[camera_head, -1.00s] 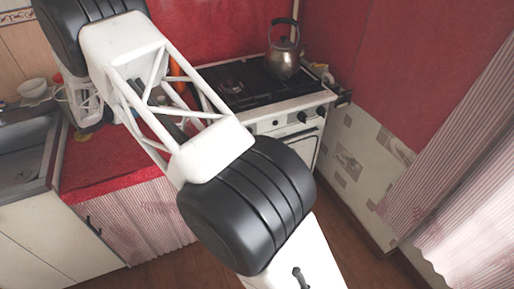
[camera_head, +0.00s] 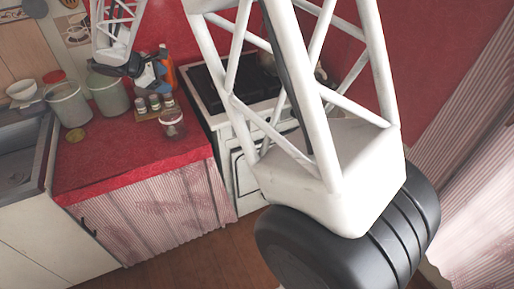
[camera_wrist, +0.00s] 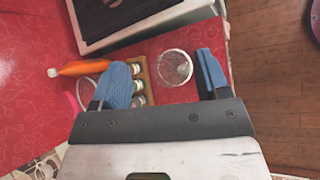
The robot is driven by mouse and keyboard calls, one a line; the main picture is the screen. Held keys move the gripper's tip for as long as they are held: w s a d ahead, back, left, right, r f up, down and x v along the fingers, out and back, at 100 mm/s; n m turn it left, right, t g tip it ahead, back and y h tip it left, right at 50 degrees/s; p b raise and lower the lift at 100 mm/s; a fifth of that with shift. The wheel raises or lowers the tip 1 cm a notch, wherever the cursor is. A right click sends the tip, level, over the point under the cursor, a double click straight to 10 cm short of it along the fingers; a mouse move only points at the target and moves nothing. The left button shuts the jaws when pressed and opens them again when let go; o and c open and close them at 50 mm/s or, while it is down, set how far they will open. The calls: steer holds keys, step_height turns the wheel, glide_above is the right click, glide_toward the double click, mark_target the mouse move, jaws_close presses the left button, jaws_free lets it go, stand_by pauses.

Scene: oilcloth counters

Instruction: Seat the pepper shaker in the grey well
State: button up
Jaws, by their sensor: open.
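My gripper (camera_wrist: 166,80) is open and empty, with blue fingers spread, above the red counter; it also shows in the head view (camera_head: 150,76). Small shakers with pale tops (camera_head: 154,102) stand in a row in a wooden rack (camera_head: 147,116) below and in front of it. In the wrist view, the shakers (camera_wrist: 138,84) are beside and partly behind the left finger. I cannot tell which one is the pepper shaker. I cannot make out the grey well; the finger hides part of the rack.
A clear glass jar (camera_head: 172,124) stands right of the rack; the wrist view shows it between the fingertips (camera_wrist: 174,66). An orange bottle (camera_head: 168,72) stands behind. Two canisters (camera_head: 67,104) (camera_head: 108,93) are left. The stove (camera_head: 205,92) adjoins the counter. The front counter (camera_head: 120,160) is clear.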

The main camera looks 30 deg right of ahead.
steer(key=s+d+r+m+g+y, duration=0.1)
steer(key=s+d+r+m, duration=0.15)
steer(key=s, duration=0.45)
steer(key=s+d+r+m+y, duration=0.1)
steer(key=s+d+r+m, duration=0.1)
steer(key=s+d+r, duration=0.35)
steer(key=s+d+f+m+y, duration=0.1)
steer(key=s+m+y, duration=0.2)
steer(key=s, duration=1.4)
steer(key=s+d+f+m+y, duration=0.1)
steer(key=s+m+y, duration=0.2)
steer(key=s+m, duration=0.5)
steer(key=s, duration=0.9)
steer(key=shift+s+d, duration=0.3)
steer(key=shift+d, duration=0.05)
